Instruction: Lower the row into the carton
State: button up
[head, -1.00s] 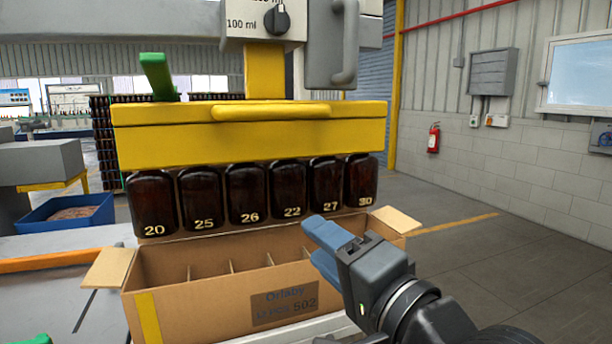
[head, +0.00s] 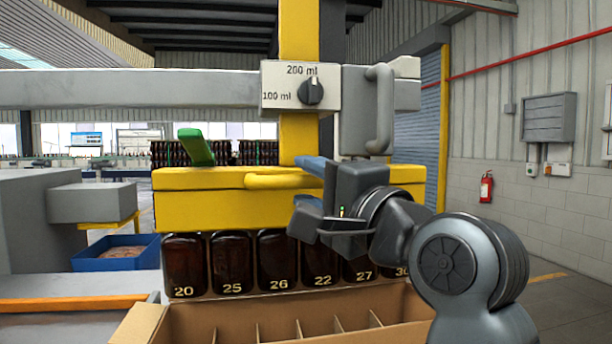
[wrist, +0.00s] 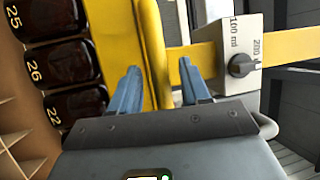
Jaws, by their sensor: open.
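A row of dark amber bottles (head: 230,262), with numbers such as 20, 25 and 26, hangs under a yellow head (head: 200,205). Several also show in the wrist view (wrist: 60,65). The open cardboard carton (head: 150,325) with dividers is below the row; the bottles' bases look above its cells. The yellow head has a front handle bar (head: 268,181). My gripper (head: 306,184) is open at the right end of that bar. In the wrist view its blue fingers (wrist: 161,76) are on either side of the yellow bar; contact cannot be told. My gripper and arm partly hide the right-hand bottles.
A green lever (head: 197,147) stands on the yellow head. A dial (head: 311,91) marked 100 ml and 200 ml is on the column above, beside a grey box with a handle (head: 378,110). A blue bin (head: 115,253) is at left. Open floor lies at right.

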jog(key=shift+x, duration=0.8)
jog(key=shift+c, duration=0.3)
grip_shut()
jog(key=shift+f, duration=0.1)
